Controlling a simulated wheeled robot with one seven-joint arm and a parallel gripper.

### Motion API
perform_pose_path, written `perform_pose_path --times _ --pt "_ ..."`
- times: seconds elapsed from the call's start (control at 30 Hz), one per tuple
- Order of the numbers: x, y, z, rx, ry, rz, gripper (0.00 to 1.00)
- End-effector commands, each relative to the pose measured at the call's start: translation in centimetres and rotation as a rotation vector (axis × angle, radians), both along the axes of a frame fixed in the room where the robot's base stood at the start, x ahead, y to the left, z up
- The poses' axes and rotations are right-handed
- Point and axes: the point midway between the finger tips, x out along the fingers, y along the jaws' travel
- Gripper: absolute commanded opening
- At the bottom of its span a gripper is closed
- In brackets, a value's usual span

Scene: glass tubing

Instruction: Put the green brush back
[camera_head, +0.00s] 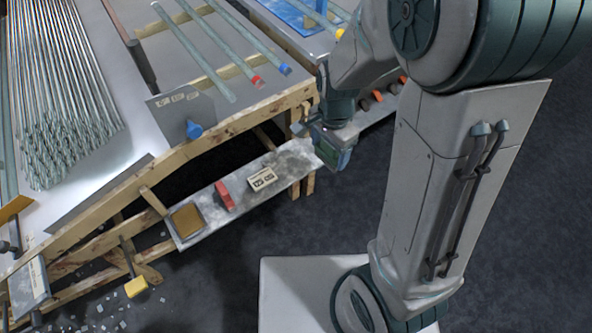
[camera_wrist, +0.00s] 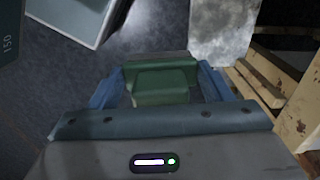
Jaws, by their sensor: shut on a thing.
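The green brush (camera_wrist: 165,86) shows in the wrist view as a green block between the two blue fingers of my gripper (camera_wrist: 160,82). My gripper is shut on it, with a finger at each side. The brush is clear of the shelf edge in that view.
The low shelf holds a tan block (camera_head: 187,219), a red block (camera_head: 223,196) and a white label card (camera_head: 262,180). The wooden bench (camera_head: 225,135) with glass tubes stands above it. Another shelf with small dark and orange things (camera_head: 375,100) lies behind my arm. Dark floor (camera_head: 530,200) is open at right.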

Motion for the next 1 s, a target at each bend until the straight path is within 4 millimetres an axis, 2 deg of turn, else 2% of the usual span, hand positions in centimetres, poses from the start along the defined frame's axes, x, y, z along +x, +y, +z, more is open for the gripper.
perform_pose_path --times 0.03,0.13,0.23,0.7,0.83,1.0 --pt "-0.3 0.1 -0.7 0.001 -0.002 -0.020 0.51" --pt "-0.5 0.3 -0.9 0.002 -0.001 -0.051 0.51" --pt "0.0 0.8 -1.4 0.001 0.001 -0.061 0.51" --pt "7.0 6.8 -7.0 0.002 0.001 -0.059 0.51" --pt "8.0 7.6 -7.6 0.001 0.000 -0.059 0.51" --pt "8.3 7.8 -8.5 0.001 0.002 -0.061 0.51"
